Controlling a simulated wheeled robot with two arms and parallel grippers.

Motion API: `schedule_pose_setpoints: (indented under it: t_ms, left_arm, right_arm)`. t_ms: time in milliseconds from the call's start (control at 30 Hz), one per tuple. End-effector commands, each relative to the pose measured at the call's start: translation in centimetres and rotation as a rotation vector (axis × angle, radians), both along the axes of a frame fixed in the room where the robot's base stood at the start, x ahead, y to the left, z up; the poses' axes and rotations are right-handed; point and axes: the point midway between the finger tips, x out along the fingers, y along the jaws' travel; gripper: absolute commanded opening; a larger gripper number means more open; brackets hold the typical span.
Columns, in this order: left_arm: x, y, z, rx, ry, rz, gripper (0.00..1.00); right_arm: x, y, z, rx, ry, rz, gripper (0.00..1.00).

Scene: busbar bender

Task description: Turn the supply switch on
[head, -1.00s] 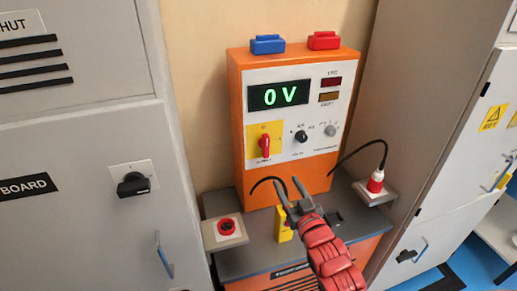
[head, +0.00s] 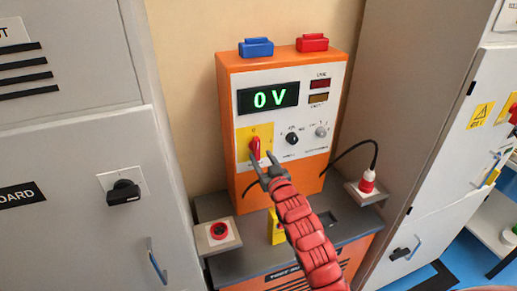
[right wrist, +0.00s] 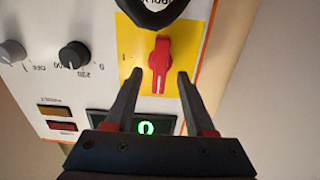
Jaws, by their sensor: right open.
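The supply switch (head: 255,148) is a red rotary handle on a yellow plate, low on the left of the orange unit's front panel. Its handle stands about upright in the head view. It also shows in the right wrist view (right wrist: 159,65), upside down, with its handle between the two fingers. My right gripper (head: 262,163) is open and close in front of the switch. In the right wrist view my right gripper (right wrist: 157,80) has one finger on each side of the handle, with gaps on both sides. My left gripper is not in view.
The orange unit's display (head: 268,97) reads 0 V. A black knob (head: 292,139) and a grey knob (head: 321,132) sit right of the switch. Grey cabinets flank the unit.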

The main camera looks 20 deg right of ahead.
Motion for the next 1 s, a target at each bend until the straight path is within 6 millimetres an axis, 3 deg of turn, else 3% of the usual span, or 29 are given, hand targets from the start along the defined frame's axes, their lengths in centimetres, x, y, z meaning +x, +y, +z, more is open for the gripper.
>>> schedule_pose_setpoints:
  t_ms: [300, 700, 1000]
  left_arm:
    - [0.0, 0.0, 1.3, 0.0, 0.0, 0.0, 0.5]
    - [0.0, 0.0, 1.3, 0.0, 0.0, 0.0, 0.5]
    - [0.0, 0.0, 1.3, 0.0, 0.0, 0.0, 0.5]
  right_arm:
    - [3.2, 0.2, 0.1, 0.001, 0.001, 0.001, 0.55]
    - [3.6, 0.1, -0.1, 0.001, 0.001, 0.0, 0.53]
    - [3.6, 0.1, -0.1, 0.001, 0.001, 0.0, 0.0]
